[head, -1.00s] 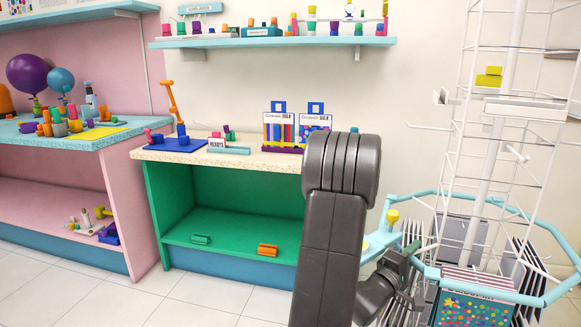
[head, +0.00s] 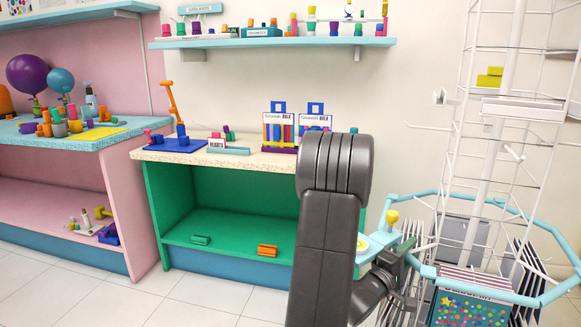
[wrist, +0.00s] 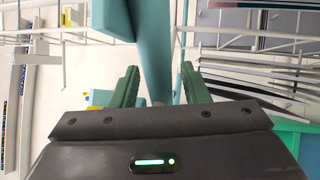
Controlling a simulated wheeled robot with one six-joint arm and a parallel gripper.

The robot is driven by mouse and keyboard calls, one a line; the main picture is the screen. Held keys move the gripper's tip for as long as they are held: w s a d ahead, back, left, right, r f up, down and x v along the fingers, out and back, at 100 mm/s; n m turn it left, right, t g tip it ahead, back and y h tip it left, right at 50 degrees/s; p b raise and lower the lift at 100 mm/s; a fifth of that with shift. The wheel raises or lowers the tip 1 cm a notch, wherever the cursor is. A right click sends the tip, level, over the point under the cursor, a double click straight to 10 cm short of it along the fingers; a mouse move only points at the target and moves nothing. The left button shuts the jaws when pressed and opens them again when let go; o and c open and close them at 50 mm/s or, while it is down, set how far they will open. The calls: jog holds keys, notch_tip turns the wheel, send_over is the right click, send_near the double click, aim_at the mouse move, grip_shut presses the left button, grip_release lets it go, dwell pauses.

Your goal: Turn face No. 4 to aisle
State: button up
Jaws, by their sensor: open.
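The wire display rack (head: 497,108) stands at the right in the head view, with a light-teal ring (head: 540,224) around its lower part. A yellow knob (head: 392,216) sits on the ring's left side. I cannot read any face number. My gripper (head: 404,246) is at the ring's left side, partly hidden by my arm. In the wrist view, my gripper (wrist: 158,86) is open, its green fingers apart. A teal bar (wrist: 152,45) runs between and beyond them; I cannot tell whether they touch it.
A counter (head: 225,150) with a green lower shelf stands left of my arm, carrying bulk packs (head: 280,128) and small items. A pink unit (head: 60,190) with balloons is farther left. Thin wire prongs stick out from the rack. The tiled floor at front left is clear.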

jog(key=b+v, duration=0.3)
jog(key=v, duration=0.9)
jog(key=shift+s+a, duration=0.25)
dwell(0.6)
dwell(0.4)
jog(key=p+x, duration=0.2)
jog(key=x, duration=0.5)
jog(key=shift+w+d, duration=0.3)
